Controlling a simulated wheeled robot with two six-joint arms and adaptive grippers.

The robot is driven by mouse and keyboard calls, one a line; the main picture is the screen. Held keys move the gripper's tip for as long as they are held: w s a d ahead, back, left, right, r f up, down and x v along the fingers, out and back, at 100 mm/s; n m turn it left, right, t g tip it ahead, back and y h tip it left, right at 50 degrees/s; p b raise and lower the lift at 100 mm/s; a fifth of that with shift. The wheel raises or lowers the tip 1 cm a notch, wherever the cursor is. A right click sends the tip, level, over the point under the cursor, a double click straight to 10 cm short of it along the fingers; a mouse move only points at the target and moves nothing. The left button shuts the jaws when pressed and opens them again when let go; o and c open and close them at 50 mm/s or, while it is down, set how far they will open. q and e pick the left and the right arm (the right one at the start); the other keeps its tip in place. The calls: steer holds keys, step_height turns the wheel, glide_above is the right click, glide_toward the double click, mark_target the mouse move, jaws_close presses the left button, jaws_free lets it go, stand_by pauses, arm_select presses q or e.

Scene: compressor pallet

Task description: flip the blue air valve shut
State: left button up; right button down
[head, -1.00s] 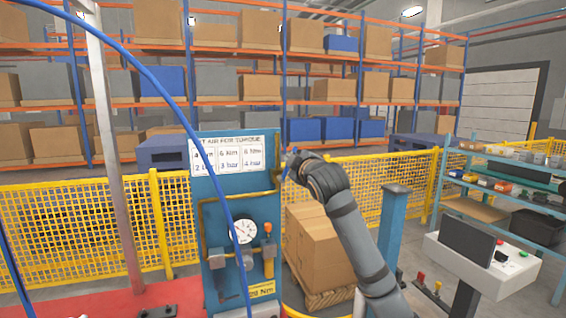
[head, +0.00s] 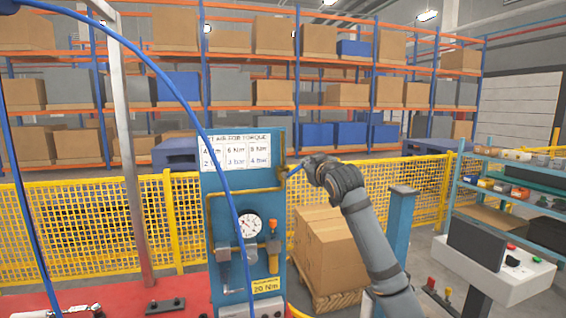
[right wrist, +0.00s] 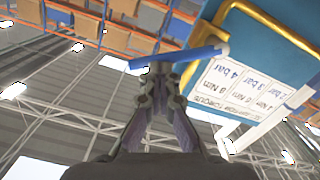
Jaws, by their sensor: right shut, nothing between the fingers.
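The blue air valve's lever (right wrist: 175,59) shows in the right wrist view as a blue bar, its right end at a pale pivot by the brass pipe (right wrist: 270,25). In the head view only a small blue piece of the lever (head: 294,170) shows at the panel's right edge, partly hidden by my gripper. My right gripper (head: 307,168) is shut and empty beside it. In the right wrist view its fingertips (right wrist: 161,70) are right at the lever's middle; I cannot tell whether they touch. My left gripper is not in view.
The blue panel (head: 232,195) carries a torque chart (head: 240,152), a pressure gauge (head: 249,223) and brass piping. A blue hose (head: 160,72) hangs in front of it. A blue post (head: 398,232) and a control box (head: 497,270) stand right of my arm. Cartons (head: 328,250) stand behind it.

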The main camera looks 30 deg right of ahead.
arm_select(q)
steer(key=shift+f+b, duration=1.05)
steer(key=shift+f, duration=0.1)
arm_select(e)
steer(key=shift+s+d+f+m, duration=0.1)
steer(key=shift+d+f+m, duration=0.15)
steer(key=shift+f+m, duration=0.35)
steer(key=shift+d+f+m, duration=0.2)
steer(key=shift+f+m, duration=0.05)
steer(key=shift+m, duration=0.55)
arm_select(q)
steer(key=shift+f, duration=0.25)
arm_select(e)
steer(key=shift+d+f, duration=0.1)
steer(key=shift+f, duration=0.15)
steer(key=shift+r, duration=0.1)
